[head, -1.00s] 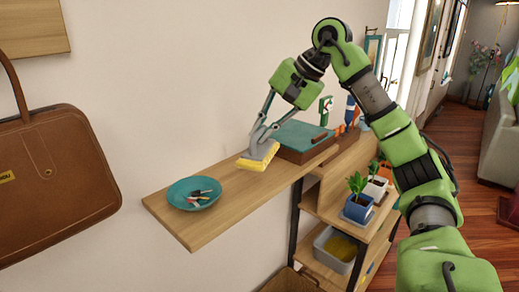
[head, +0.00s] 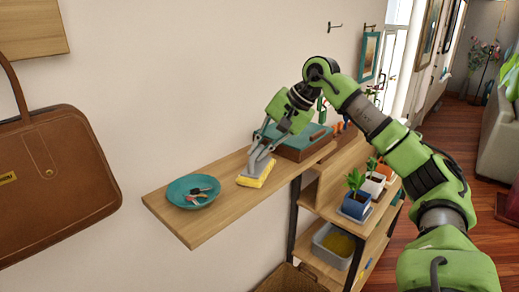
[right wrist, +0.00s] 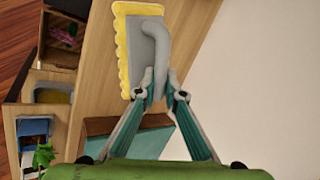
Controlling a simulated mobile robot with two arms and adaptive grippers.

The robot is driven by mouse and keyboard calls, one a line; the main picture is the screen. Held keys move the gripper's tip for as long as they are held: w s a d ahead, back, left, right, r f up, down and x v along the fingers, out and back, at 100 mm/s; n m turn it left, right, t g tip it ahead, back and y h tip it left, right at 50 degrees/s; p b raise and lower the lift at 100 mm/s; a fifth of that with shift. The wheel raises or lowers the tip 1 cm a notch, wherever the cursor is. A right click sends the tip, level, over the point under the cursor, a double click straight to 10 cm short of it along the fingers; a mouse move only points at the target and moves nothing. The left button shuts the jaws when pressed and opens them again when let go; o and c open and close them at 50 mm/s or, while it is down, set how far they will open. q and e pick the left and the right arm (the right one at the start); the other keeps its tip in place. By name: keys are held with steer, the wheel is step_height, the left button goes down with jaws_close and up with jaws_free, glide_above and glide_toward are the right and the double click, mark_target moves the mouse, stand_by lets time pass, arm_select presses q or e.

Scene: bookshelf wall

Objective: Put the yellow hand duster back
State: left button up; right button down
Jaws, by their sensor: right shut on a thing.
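The yellow hand duster (head: 256,171) has a yellow fluffy pad and a grey back with a curved grey handle. It is at the wooden wall shelf (head: 215,218), between the teal bowl and the teal-topped box; I cannot tell whether its pad touches the shelf. My right gripper (head: 262,150) is shut on its handle. In the right wrist view the duster (right wrist: 122,45) extends beyond the fingertips of the right gripper (right wrist: 155,90), over the wood. My left gripper is not in view.
A teal bowl (head: 191,198) with small items stands near the shelf's left end. A teal-topped box (head: 296,140) stands behind the gripper. Potted plants (head: 356,206) stand on a lower rack at right. A brown bag (head: 62,180) hangs at left. Bare shelf lies around the duster.

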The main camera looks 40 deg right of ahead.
steer(key=c, duration=2.1)
jaws_free()
steer(key=shift+f, duration=0.15)
steer(key=shift+c, duration=0.2)
steer(key=v, duration=1.2)
